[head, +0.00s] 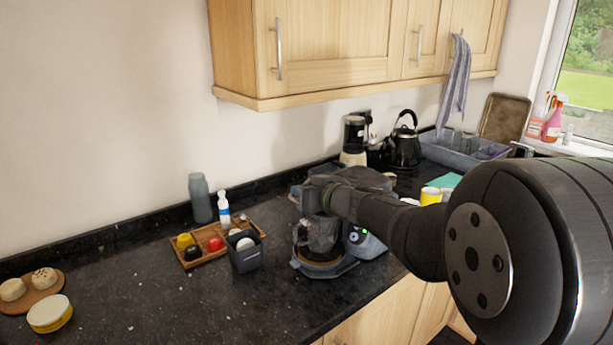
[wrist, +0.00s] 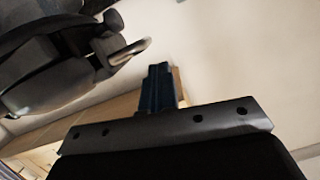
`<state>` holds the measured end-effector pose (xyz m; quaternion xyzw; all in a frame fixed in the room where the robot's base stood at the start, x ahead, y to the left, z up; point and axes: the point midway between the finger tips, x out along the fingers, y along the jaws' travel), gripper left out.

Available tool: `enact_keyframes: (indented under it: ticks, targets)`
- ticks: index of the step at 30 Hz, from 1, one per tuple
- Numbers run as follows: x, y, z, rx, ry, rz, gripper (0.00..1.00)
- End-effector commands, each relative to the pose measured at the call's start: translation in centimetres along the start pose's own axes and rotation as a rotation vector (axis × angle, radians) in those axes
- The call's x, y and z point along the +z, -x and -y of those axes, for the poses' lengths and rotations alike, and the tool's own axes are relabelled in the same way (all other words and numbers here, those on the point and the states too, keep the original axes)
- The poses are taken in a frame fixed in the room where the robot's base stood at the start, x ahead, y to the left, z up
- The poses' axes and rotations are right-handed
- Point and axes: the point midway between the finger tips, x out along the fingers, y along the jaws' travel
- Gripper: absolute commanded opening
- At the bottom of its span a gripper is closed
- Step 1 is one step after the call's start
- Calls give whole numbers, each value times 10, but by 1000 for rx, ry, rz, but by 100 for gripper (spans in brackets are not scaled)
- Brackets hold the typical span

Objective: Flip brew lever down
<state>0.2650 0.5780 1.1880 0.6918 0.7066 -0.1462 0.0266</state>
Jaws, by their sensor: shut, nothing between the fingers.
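The coffee machine (head: 365,245) stands on the dark counter in the head view, with its blue-grey body and round base showing. My arm covers most of its top, so the brew lever cannot be made out there. In the wrist view, a dark rounded machine part (wrist: 50,70) fills the upper left, with a short pale metal piece (wrist: 130,52) sticking out of it; I cannot tell whether this is the brew lever. My gripper (wrist: 158,75) is shut and empty, its fingertips a little to the right of the metal piece and apart from it in the picture.
Left of the machine are a wooden tray (head: 181,255) with several small items, a dark grey container (head: 244,258) and a grey bottle (head: 200,200). A black kettle (head: 405,150) stands behind. Wall cupboards (head: 330,45) hang above. The front left counter is mostly clear.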

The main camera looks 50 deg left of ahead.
Motion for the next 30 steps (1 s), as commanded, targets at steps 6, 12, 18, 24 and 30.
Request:
enact_keyframes:
  ticks: [6, 12, 18, 24, 30]
  targets:
    - [16, -4, 1, -1, -2, 0, 0]
    - [23, -6, 1, -1, -2, 1, 0]
    - [27, -6, 1, -1, -2, 5, 0]
    - [29, -6, 1, -1, -4, 9, 0]
    - [23, -5, 3, -1, -1, 9, 0]
